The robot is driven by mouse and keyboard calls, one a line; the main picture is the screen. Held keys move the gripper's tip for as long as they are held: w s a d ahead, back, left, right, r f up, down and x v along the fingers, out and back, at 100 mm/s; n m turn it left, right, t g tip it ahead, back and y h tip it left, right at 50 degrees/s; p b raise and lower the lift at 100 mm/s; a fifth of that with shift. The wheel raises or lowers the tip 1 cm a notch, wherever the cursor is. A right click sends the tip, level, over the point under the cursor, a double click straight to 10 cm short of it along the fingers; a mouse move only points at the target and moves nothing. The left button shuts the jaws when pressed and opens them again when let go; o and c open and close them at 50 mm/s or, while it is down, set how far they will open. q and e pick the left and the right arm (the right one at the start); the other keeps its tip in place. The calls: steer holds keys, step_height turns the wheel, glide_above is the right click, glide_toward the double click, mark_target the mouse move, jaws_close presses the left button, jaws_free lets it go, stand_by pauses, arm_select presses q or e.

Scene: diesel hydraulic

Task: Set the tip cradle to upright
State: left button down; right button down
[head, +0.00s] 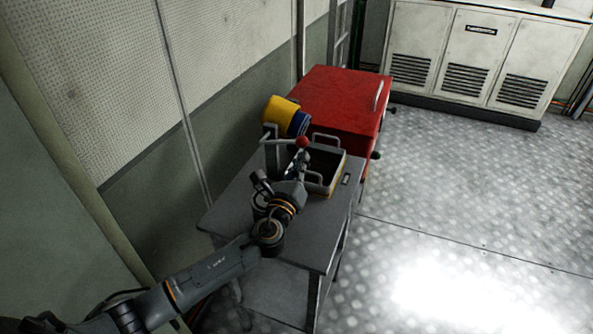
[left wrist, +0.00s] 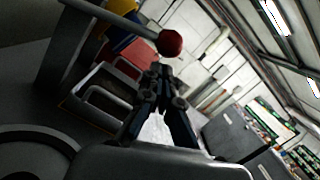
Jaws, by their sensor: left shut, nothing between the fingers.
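The tip cradle (head: 272,152) is a grey frame on the grey cart, with a lever ending in a red ball knob (head: 302,142). It carries a yellow and blue container (head: 281,113) that lies tilted, its blue end toward the right. My left gripper (head: 303,158) is shut and empty, close to the knob. In the left wrist view its fingertips (left wrist: 162,74) lie just below the red knob (left wrist: 171,43) in the picture; I cannot tell whether they touch it. The lever bar (left wrist: 122,22) runs left from the knob. My right gripper is not in view.
A tray with handles (head: 328,184) stands on the cart top (head: 232,204), right beside the gripper. A red cabinet (head: 335,100) stands behind the cart. The wall is close on the left. Open metal floor (head: 470,200) lies to the right.

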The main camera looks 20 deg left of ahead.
arm_select(q)
steer(key=w, duration=0.2)
steer(key=shift+w+r, duration=0.15)
steer(key=shift+w, duration=0.15)
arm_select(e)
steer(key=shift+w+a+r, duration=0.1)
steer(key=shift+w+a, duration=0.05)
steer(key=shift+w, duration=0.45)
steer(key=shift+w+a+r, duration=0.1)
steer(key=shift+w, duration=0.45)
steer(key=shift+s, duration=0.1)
arm_select(q)
steer(key=shift+r+n, duration=0.4)
steer(key=shift+r, duration=0.05)
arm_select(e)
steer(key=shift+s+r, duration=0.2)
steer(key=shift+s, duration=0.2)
